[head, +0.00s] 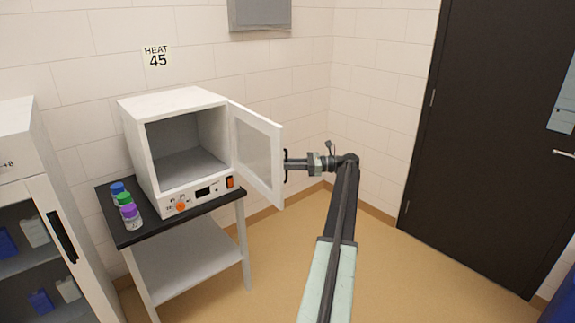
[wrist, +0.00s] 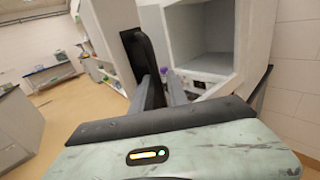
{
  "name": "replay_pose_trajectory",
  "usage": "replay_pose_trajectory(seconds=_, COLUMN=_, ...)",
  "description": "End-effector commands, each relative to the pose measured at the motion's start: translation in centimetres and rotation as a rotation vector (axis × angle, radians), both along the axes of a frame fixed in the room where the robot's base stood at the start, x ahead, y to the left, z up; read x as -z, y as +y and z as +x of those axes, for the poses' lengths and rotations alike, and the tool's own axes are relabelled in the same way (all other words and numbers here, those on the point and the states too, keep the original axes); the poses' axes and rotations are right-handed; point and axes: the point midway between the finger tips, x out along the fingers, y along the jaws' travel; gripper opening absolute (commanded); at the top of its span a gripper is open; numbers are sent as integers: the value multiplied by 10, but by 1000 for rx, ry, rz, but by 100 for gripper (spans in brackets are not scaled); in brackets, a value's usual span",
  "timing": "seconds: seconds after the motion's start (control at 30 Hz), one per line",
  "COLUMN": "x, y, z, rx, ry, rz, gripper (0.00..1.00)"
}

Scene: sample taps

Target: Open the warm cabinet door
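The warm cabinet (head: 180,97) is a white box with an empty grey chamber, standing on a small table. Its white framed door (head: 259,155), hinged on the right of the opening, stands swung wide open. The dark door handle (head: 286,165) is on the door's outer face. My gripper (head: 290,164) reaches it from the right. In the wrist view the black handle (wrist: 149,62) lies between the fingertips of my gripper (wrist: 160,80), which appear shut on it. The exact contact is partly hidden.
Bottles with blue, green and purple caps (head: 130,213) stand on the black table top (head: 215,205), left of the cabinet. A glass-doored cabinet (head: 60,210) is at the left. A dark room door (head: 480,130) is at the right. The floor (head: 270,270) between is clear.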

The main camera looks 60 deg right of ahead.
Motion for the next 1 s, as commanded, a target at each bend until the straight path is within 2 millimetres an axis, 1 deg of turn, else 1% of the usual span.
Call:
replay_pose_trajectory(seconds=0.17, x=0, y=-1, z=-2, rx=-1, ry=0, rz=0, gripper=20)
replay_pose_trajectory(seconds=0.27, x=0, y=-5, z=-8, rx=0, ry=0, rz=0, gripper=20)
replay_pose_trajectory(seconds=0.37, x=0, y=-14, z=-21, rx=0, ry=0, rz=0, gripper=20)
replay_pose_trajectory(seconds=0.53, x=0, y=-34, z=-50, rx=2, ry=0, rz=0, gripper=20)
replay_pose_trajectory(seconds=0.63, x=0, y=-41, z=-63, rx=1, ry=0, rz=0, gripper=20)
replay_pose_trajectory(seconds=0.7, x=0, y=-43, z=-67, rx=-1, ry=0, rz=0, gripper=20)
replay_pose_trajectory(seconds=0.87, x=0, y=-42, z=-67, rx=-2, ry=0, rz=0, gripper=20)
replay_pose_trajectory(seconds=0.9, x=0, y=-42, z=-67, rx=-2, ry=0, rz=0, gripper=17)
replay_pose_trajectory(seconds=0.97, x=0, y=-42, z=-67, rx=-2, ry=-1, rz=-1, gripper=0)
replay_pose_trajectory(seconds=1.0, x=0, y=-41, z=-66, rx=-2, ry=0, rz=-1, gripper=0)
